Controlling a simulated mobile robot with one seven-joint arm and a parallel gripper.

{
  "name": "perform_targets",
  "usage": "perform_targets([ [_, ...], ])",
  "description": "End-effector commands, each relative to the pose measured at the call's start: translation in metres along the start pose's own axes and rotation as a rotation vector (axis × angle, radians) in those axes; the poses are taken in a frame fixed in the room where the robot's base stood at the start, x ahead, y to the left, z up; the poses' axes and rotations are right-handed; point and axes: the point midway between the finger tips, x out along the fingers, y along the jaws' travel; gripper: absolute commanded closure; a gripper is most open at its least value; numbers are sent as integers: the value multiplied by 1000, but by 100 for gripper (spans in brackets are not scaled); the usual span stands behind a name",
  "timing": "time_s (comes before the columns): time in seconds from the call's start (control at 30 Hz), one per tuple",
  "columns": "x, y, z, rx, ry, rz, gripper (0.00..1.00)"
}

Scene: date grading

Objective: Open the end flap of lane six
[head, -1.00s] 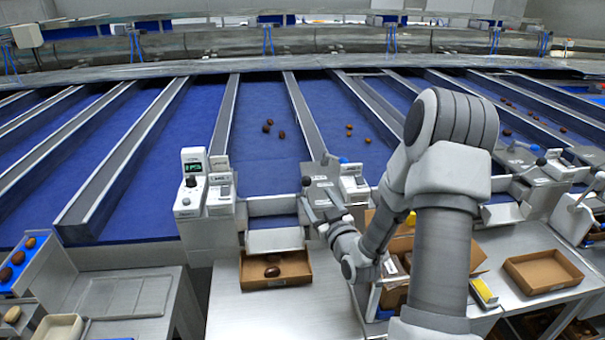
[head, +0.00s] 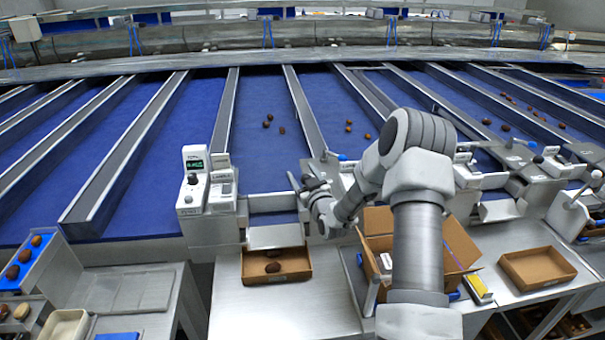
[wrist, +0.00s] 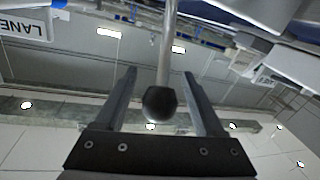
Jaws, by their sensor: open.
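My gripper (head: 308,184) is at the front of the lanes, near the right end of a lane mouth with a pale metal flap plate (head: 276,236). In the wrist view my gripper (wrist: 164,85) is open. A dark round knob (wrist: 160,103) on a thin metal rod (wrist: 168,45) appears between its two fingers, with space on both sides; whether it touches either finger, I cannot tell. A label reading "LANE" (wrist: 27,27) shows upside down at the left, its number not readable. My arm hides part of the lane fronts to the right.
A cardboard tray with dates (head: 247,268) stands on the metal bench below the plate. A larger open carton (head: 462,245) is behind my arm, an empty tray (head: 538,286) to its right. A control box (head: 190,205) stands left of the lane mouth.

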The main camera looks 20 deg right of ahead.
Motion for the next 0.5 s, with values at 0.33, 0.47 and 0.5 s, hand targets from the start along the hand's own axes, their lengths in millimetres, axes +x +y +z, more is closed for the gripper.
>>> perform_targets([
  [0.33,0,0,0,0,0,0,61],
  [0.47,0,0,0,0,0,0,85],
  [0.5,0,0,0,0,1,0,92],
])
